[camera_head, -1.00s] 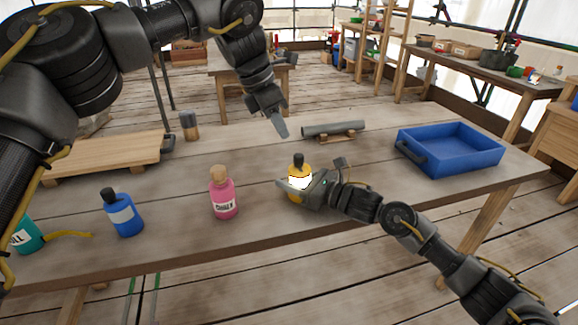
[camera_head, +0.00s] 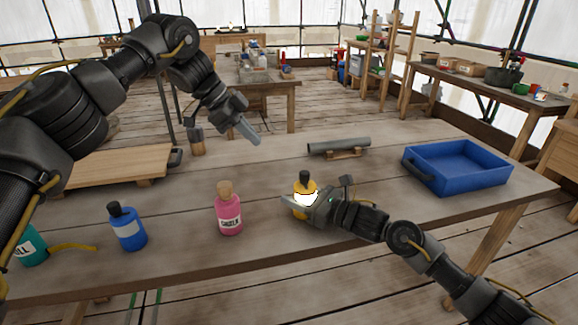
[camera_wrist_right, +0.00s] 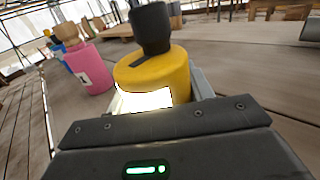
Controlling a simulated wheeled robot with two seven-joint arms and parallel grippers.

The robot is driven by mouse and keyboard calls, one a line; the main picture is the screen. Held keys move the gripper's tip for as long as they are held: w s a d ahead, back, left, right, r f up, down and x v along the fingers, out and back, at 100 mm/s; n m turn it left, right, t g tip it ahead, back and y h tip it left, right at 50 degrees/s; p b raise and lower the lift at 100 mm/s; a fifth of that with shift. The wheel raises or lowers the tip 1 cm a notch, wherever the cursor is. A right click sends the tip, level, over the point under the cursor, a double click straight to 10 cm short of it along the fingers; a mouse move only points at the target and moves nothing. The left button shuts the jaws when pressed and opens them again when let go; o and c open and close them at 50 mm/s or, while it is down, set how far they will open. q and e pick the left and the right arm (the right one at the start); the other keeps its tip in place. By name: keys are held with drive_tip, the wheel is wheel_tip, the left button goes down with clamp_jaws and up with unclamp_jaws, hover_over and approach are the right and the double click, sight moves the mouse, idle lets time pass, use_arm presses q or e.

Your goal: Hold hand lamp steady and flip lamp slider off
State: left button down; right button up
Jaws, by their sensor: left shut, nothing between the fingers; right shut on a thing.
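The hand lamp (camera_head: 304,187) is yellow with a black top knob and a bright lit panel. It stands upright on the workbench (camera_head: 270,240). It also shows in the right wrist view (camera_wrist_right: 165,68), with its glowing window and a dark slot on its upper face. My right gripper (camera_head: 303,205) is shut on the lamp's body, and its fingers partly cover it. My left gripper (camera_head: 252,134) is shut and empty, raised above the bench, up and to the left of the lamp. I cannot make out the slider's position clearly.
A pink bottle (camera_head: 228,212) stands left of the lamp, with a blue bottle (camera_head: 127,229) and a teal bottle (camera_head: 29,247) farther left. A grey cylinder (camera_head: 338,146) lies on a wooden rest behind. A blue tray (camera_head: 456,168) is at the right. A wooden board (camera_head: 115,165) lies back left.

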sight(304, 177)
use_arm(q)
drive_tip(key=n, duration=1)
drive_tip(key=shift+a+r+n, duration=0.1)
drive_tip(key=shift+a+n, duration=0.1)
drive_tip(key=shift+n, duration=0.2)
drive_tip(key=shift+d, duration=0.1)
drive_tip(key=s+d+f, duration=0.1)
drive_tip(key=d+f, duration=0.7)
drive_tip(key=d, duration=0.1)
drive_tip(key=shift+d, duration=0.15)
